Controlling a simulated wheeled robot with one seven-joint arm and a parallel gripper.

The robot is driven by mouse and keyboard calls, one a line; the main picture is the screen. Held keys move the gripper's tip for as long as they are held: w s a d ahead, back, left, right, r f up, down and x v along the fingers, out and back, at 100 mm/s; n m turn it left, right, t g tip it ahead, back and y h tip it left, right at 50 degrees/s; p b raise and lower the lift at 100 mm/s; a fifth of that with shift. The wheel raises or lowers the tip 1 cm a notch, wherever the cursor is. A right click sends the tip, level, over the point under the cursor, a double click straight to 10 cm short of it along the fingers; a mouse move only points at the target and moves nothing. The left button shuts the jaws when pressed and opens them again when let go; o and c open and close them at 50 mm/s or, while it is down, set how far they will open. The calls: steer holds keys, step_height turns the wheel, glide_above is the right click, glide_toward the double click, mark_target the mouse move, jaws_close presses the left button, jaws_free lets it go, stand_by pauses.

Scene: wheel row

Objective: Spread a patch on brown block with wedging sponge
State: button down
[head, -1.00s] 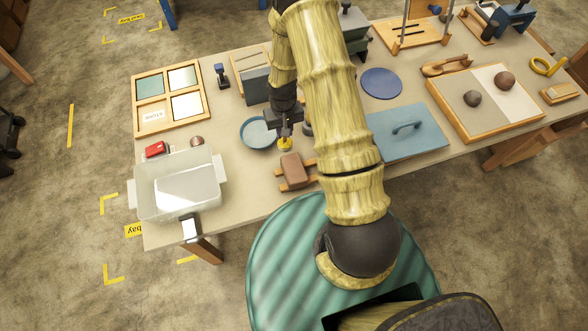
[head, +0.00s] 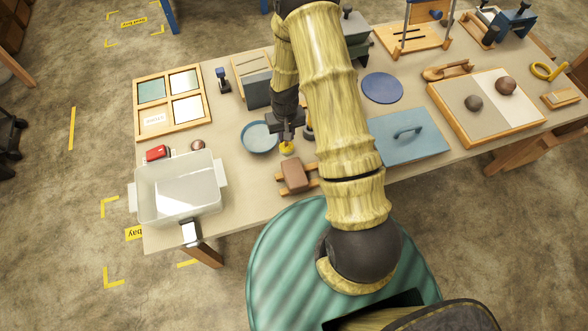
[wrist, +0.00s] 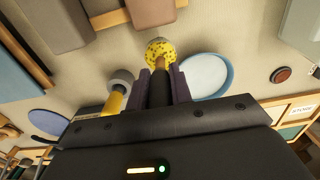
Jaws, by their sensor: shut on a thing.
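The brown block (head: 294,176) lies on two wooden slats near the table's front edge; it shows partly at the top of the wrist view (wrist: 151,11). The wedging sponge (head: 287,147) is a yellow speckled ball on a short brown handle, clear in the wrist view (wrist: 160,50). My gripper (head: 286,137) is shut on the sponge's handle, with the ball sticking out past the fingers. The sponge is behind the block, apart from it, just right of a blue dish (head: 259,137). Any mark on the block's top is too small to tell.
A grey-headed tool with a yellow handle (wrist: 118,92) stands close beside my gripper. A clear bin (head: 178,190) is left of the block; a blue board with a handle (head: 407,145) is to the right. Bare table lies between bin and block.

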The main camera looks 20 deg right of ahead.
steer(key=shift+d, duration=0.1)
stand_by(0.3)
steer(key=d, duration=0.6)
steer(key=shift+d, duration=0.4)
